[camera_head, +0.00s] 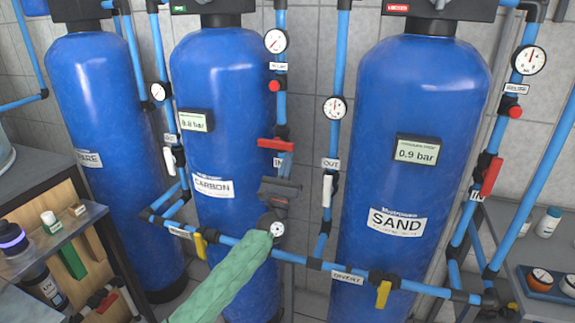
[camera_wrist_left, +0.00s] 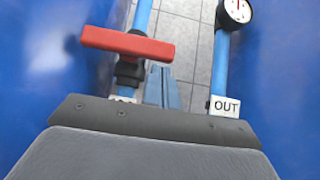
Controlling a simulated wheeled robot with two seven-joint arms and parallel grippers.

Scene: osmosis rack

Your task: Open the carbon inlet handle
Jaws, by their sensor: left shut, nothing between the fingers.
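The carbon tank (camera_head: 215,160) is the blue middle tank with a CARBON label. On the vertical blue pipe at its right, the red inlet handle (camera_head: 276,145) lies crosswise to the pipe, above an IN label. In the left wrist view the red handle (camera_wrist_left: 127,46) also lies across the pipe. My left gripper (camera_head: 286,158) is shut and empty just below the handle. In the left wrist view its fingertips (camera_wrist_left: 160,72) are below and right of the valve body, near the handle's right half; I cannot tell whether they touch. My right gripper is not in view.
Right of the handle is the OUT pipe with a white handle (camera_head: 327,190) and a gauge (camera_head: 334,108). The sand tank (camera_head: 405,270) stands further right. A horizontal blue pipe with yellow handles (camera_head: 383,294) runs below. A shelf with bottles (camera_head: 12,237) is at lower left.

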